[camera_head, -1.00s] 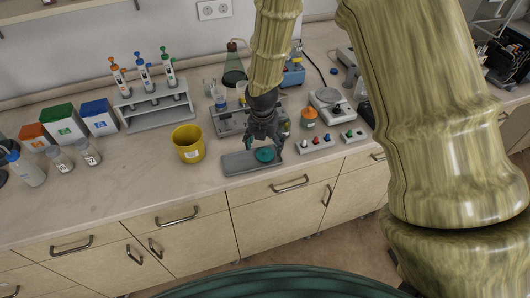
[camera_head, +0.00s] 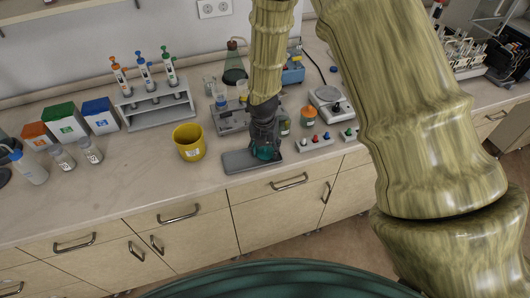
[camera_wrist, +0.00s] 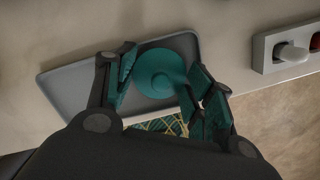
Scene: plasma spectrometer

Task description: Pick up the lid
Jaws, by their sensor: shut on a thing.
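The lid (camera_wrist: 160,72) is a round teal disc with a raised knob at its middle. It is over the grey tray (camera_wrist: 70,92) in the wrist view; I cannot tell whether it still touches the tray. My gripper (camera_wrist: 160,85) has its fingers on either side of the lid and is shut on it. In the head view my gripper (camera_head: 265,152) points down over the tray (camera_head: 238,162) near the counter's front edge, and it hides most of the lid.
A yellow beaker (camera_head: 189,142) stands left of the tray. A strip with small colored knobs (camera_head: 314,142) lies to the right. A grey rack (camera_head: 233,118) and an orange-topped jar (camera_head: 308,116) stand behind.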

